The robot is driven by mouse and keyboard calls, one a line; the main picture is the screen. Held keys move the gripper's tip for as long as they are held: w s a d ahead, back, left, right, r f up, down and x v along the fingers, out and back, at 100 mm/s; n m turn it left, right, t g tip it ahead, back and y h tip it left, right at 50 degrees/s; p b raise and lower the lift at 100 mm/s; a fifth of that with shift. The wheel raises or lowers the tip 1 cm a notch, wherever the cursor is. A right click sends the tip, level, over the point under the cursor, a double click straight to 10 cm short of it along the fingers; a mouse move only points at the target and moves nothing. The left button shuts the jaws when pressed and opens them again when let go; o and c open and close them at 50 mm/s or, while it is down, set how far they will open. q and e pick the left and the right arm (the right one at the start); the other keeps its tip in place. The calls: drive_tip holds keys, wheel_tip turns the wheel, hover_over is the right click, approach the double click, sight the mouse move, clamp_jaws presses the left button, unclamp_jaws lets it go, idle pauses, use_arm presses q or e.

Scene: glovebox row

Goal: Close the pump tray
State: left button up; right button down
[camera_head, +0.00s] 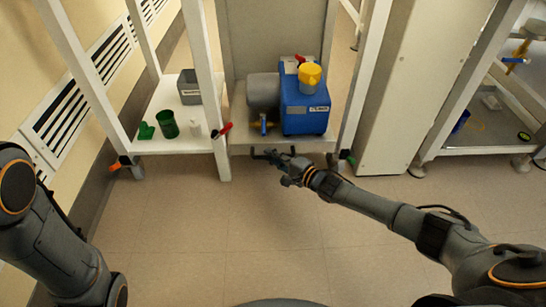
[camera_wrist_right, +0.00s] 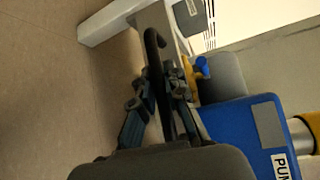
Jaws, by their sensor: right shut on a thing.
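The pump tray (camera_head: 240,128) is a pale low tray between the white legs of the frame. It carries a blue pump (camera_head: 305,115) with a grey motor and a yellow cap. A dark bar handle (camera_head: 258,154) sits at the tray's front; it also shows in the right wrist view (camera_wrist_right: 152,48). My right gripper (camera_head: 287,164) is at this handle. In the right wrist view my right gripper (camera_wrist_right: 165,88) has its fingers shut around the bar, hiding part of it. My left arm shows at the left edge, but its gripper is out of view.
A white shelf (camera_head: 155,142) left of the tray holds a grey bin (camera_head: 189,88), a green cup (camera_head: 167,125) and small items. White legs flank the tray, and a tall pale panel (camera_head: 385,100) stands to its right. The floor in front is clear.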

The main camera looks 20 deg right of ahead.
drive_tip(key=c, duration=1.6)
unclamp_jaws()
drive_tip(key=shift+w+d+r, duration=0.1)
drive_tip(key=shift+w+d, duration=0.1)
drive_tip(key=shift+w, duration=0.05)
drive_tip(key=shift+o, duration=1.2)
drive_tip(key=shift+a, duration=0.15)
drive_tip(key=v, duration=1.2)
